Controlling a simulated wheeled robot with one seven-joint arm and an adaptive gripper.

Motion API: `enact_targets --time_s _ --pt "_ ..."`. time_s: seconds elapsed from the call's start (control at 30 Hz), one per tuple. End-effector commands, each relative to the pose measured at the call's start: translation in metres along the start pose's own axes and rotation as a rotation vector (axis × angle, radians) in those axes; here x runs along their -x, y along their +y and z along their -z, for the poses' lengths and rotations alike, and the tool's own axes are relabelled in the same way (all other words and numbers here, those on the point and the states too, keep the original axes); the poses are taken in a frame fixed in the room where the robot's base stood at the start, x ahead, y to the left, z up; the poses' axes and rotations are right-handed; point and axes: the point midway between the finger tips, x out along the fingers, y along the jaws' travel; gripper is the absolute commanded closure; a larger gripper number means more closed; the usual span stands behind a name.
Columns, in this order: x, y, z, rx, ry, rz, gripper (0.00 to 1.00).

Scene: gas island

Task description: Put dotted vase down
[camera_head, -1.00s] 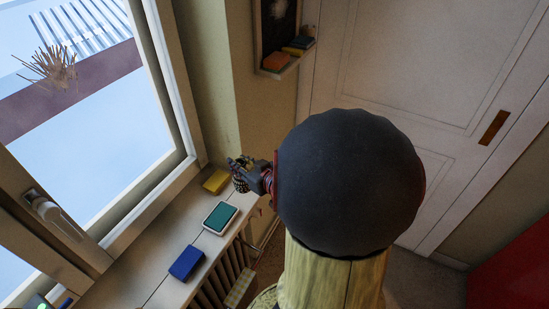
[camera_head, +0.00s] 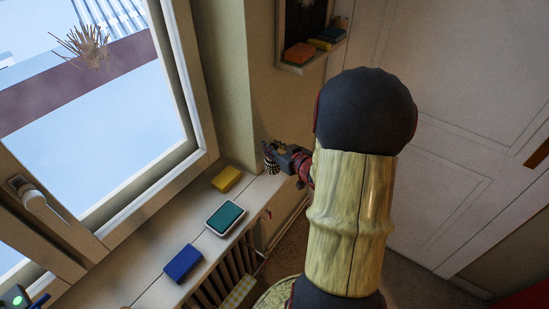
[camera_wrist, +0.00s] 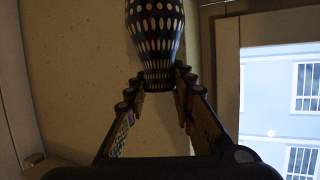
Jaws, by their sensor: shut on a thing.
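The dotted vase is dark with rows of pale dots. In the wrist view the vase (camera_wrist: 157,40) stands between the two fingers of my gripper (camera_wrist: 158,85), which is shut on its narrower part. In the head view my gripper (camera_head: 277,157) is at the far end of the windowsill (camera_head: 152,270), near the wall corner. Only a small piece of the vase (camera_head: 271,167) shows there, and my arm covers much of that area. I cannot tell whether the vase touches the sill.
The window (camera_head: 110,120) borders the sill on the left. A small wall shelf (camera_head: 300,67) holds several coloured blocks. A radiator (camera_head: 225,277) is below the sill.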

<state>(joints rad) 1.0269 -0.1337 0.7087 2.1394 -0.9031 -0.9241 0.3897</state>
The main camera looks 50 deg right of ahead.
Motion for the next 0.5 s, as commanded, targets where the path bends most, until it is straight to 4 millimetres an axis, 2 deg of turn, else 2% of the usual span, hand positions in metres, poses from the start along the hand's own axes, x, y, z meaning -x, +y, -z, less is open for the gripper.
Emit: enact_targets --time_s 0.1,0.37,0.5 --pt "-0.016 0.011 -0.013 -0.001 0.001 -0.001 1.0" --pt "-0.028 0.019 -0.021 0.001 0.003 -0.001 1.0" --pt "-0.037 0.022 -0.037 0.0 0.002 0.0 1.0"
